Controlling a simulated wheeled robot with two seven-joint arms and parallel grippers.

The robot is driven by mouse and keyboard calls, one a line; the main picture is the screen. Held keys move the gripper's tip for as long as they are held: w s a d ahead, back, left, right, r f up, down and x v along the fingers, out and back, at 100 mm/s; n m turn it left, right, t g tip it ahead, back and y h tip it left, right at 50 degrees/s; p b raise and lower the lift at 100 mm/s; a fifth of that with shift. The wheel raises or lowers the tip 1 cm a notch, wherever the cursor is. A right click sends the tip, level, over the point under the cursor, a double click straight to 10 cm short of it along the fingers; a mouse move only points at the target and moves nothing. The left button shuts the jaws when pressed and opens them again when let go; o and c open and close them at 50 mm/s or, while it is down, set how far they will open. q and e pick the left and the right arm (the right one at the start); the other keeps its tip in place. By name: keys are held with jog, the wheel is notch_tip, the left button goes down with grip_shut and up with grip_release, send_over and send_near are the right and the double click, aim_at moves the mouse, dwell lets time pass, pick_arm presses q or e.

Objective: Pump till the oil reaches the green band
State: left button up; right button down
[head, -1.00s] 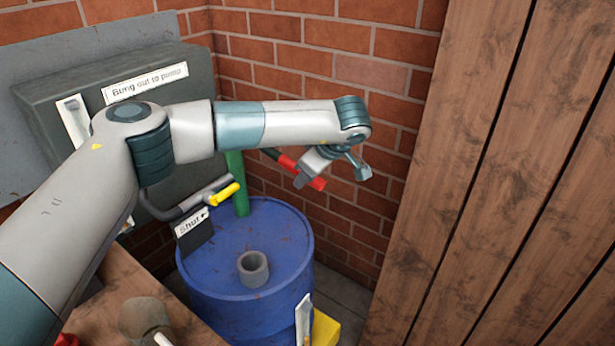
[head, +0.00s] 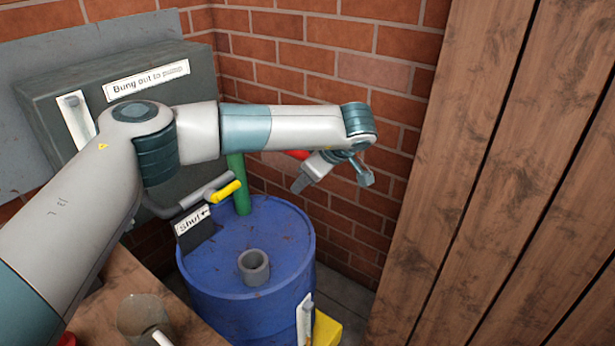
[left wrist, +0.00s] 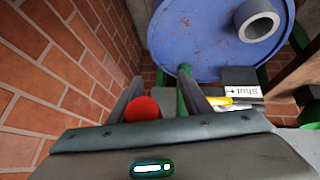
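The blue drum (head: 222,257) stands in the brick corner, with a grey open collar (head: 254,267) on its lid. A green pipe (head: 240,190) rises from it. A red lever grip (head: 297,154) shows above, mostly hidden by my left arm. My left gripper (head: 333,180) is at this grip. In the left wrist view, the fingers of my left gripper (left wrist: 160,78) are apart, with the red grip's round end (left wrist: 142,108) between them, closer to the left finger. A yellow-handled spout valve (head: 226,192) sits beside the pipe. No oil or green band can be made out. My right gripper is out of view.
A "Shut" sign (head: 194,221) with an arrow hangs by the valve. A grey box (head: 50,100) is labelled "Bung out to pump" (head: 146,80). A clear jar (head: 143,315) stands on the wooden bench (head: 115,285). Wooden planks (head: 490,180) close off the right. A yellow block (head: 326,328) is by the drum.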

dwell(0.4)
pick_arm(q)
jog(key=b+v, duration=0.2)
jog(key=v, duration=1.5)
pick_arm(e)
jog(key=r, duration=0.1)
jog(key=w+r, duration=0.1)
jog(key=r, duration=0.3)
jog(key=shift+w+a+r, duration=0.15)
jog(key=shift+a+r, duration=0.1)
pick_arm(q)
jog(key=shift+s+d+r, duration=0.1)
